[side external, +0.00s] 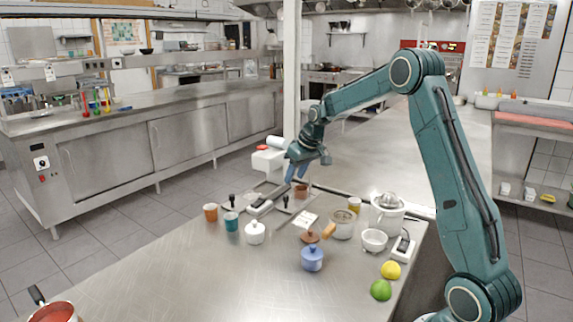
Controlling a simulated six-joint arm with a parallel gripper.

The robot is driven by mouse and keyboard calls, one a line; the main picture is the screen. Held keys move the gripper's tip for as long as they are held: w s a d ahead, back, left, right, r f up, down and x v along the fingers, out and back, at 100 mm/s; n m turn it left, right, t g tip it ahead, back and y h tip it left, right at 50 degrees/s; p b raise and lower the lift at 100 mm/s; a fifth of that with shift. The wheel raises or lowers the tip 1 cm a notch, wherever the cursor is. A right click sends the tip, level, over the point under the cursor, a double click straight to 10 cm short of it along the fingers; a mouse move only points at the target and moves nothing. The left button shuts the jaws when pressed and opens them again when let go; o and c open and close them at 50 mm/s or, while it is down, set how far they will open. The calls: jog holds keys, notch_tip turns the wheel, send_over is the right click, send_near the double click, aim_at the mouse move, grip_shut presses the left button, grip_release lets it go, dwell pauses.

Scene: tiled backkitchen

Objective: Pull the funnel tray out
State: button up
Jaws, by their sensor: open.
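My gripper (293,178) is small in this view. It points down over the far end of the steel table, close to a brown container (301,190), and nothing shows held in it. A white boxy appliance (268,160) with a reddish and white top part stands just left of my gripper. I cannot tell for sure which part is the funnel tray; my wrist and gripper partly cover this area. Whether the gripper touches anything cannot be told.
On the steel table (190,270) stand an orange cup (210,212), a teal cup (231,221), a white lidded pot (255,233), a blue lidded pot (312,258), a white juicer (387,213), a lemon (391,270) and a lime (381,290). The front left is mostly clear.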

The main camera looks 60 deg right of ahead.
aim_at(286, 196)
jog(key=x, duration=0.8)
jog(key=shift+w+f, duration=0.1)
jog(key=shift+f, duration=0.1)
grip_shut()
